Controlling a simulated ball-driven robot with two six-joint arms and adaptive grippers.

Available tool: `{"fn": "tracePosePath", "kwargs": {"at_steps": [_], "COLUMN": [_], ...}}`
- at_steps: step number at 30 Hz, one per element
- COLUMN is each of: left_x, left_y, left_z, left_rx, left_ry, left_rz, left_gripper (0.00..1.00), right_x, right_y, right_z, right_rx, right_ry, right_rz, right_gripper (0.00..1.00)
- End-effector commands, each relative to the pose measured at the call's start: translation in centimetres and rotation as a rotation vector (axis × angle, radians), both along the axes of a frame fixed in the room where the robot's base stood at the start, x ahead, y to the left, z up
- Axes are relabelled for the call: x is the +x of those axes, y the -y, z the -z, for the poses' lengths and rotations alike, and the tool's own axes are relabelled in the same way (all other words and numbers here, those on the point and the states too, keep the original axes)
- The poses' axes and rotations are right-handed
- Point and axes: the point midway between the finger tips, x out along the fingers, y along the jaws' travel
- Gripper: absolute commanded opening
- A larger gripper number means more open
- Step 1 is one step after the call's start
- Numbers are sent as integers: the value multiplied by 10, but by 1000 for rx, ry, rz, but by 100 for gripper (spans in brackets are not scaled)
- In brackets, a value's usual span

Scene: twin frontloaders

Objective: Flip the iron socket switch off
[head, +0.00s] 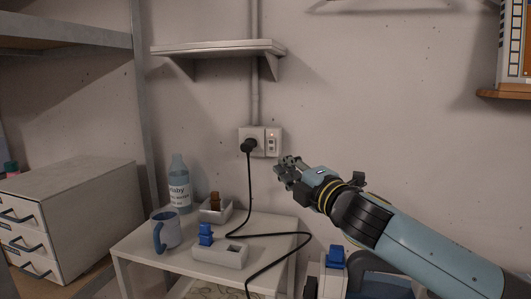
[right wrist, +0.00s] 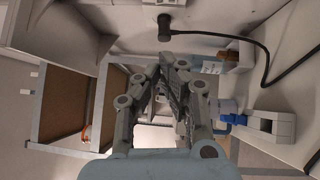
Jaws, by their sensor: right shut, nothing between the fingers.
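The wall socket (head: 260,153) is a pale double plate on the back wall. Its left half holds a black plug (head: 247,146) with a cable. Its right half carries a small switch (head: 271,142); I cannot tell its position. My right gripper (head: 283,168) is shut and empty, just below and right of the switch, with a gap that I cannot judge exactly. In the right wrist view, the shut fingers (right wrist: 176,74) are below the plug (right wrist: 164,26), and the switch cannot be made out. My left gripper is not in view.
A small white table (head: 145,249) below holds a bottle (head: 179,187), a blue mug (head: 164,231) and white boxes with blue and brown pieces. The black cable (head: 285,234) crosses it. A shelf (head: 215,48) hangs above the socket.

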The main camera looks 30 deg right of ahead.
Motion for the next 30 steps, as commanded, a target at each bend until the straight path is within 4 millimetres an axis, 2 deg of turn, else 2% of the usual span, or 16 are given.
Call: {"fn": "tracePosePath", "kwargs": {"at_steps": [7,11,14,21,25,30], "left_x": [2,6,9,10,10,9], "left_y": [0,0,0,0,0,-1], "left_z": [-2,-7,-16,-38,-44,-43], "left_rx": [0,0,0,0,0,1], "left_ry": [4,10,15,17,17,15], "left_rz": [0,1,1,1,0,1], "left_gripper": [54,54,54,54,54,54], "right_x": [0,8,22,74,100,116], "right_y": [0,1,2,6,7,27], "right_z": [-1,-4,-7,-13,-13,-13], "right_rx": [1,2,4,4,4,-1], "right_ry": [0,2,1,1,1,0], "right_rz": [0,1,2,2,2,1], "right_gripper": [0,0,0,0,0,0]}}
